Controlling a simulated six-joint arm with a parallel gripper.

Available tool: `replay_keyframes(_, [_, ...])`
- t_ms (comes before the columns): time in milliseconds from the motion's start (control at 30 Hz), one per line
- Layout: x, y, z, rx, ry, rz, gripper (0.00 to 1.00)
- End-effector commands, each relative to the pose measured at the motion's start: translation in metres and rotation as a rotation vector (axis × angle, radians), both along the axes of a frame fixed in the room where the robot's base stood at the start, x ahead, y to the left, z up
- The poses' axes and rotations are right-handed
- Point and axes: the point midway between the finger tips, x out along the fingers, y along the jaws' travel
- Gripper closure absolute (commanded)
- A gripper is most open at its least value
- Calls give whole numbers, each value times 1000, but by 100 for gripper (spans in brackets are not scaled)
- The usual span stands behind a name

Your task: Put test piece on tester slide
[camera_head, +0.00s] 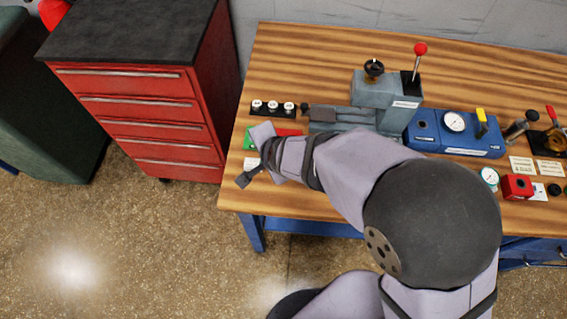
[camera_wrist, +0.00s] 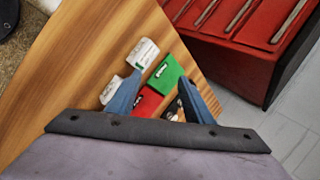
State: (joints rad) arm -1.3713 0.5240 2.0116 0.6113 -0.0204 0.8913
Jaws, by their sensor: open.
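My gripper (camera_head: 254,156) is at the left end of the bench, above the red and green blocks. In the wrist view my gripper (camera_wrist: 163,95) has its two blue-grey fingers apart, with nothing held between them. A black rack (camera_head: 273,109) with several small pale-topped round pieces stands behind it; I cannot tell which is the test piece. The grey-blue tester (camera_head: 388,90) has a black knob and a red-ball lever. A flat grey bed (camera_head: 341,115), apparently its slide, extends on its left side. My arm hides part of the tester's front.
A green block (camera_wrist: 165,75) and a red block (camera_wrist: 147,103) lie below my gripper, with white labels (camera_wrist: 144,53) beside them. A blue gauge unit (camera_head: 455,140) stands right of the tester. A red drawer cabinet (camera_head: 135,95) is left of the bench. The bench's back strip is clear.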

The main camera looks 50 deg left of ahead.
Motion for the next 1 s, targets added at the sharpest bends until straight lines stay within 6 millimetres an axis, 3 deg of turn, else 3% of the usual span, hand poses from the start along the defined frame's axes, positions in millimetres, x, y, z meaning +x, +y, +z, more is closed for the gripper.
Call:
replay_keyframes(500, [46, -53, 24, -281, 581, -426, 53])
replay_keyframes(733, [55, -73, 31, -356, 665, -497, 53])
replay_keyframes(1000, [52, -72, 22, -365, 670, -500, 53])
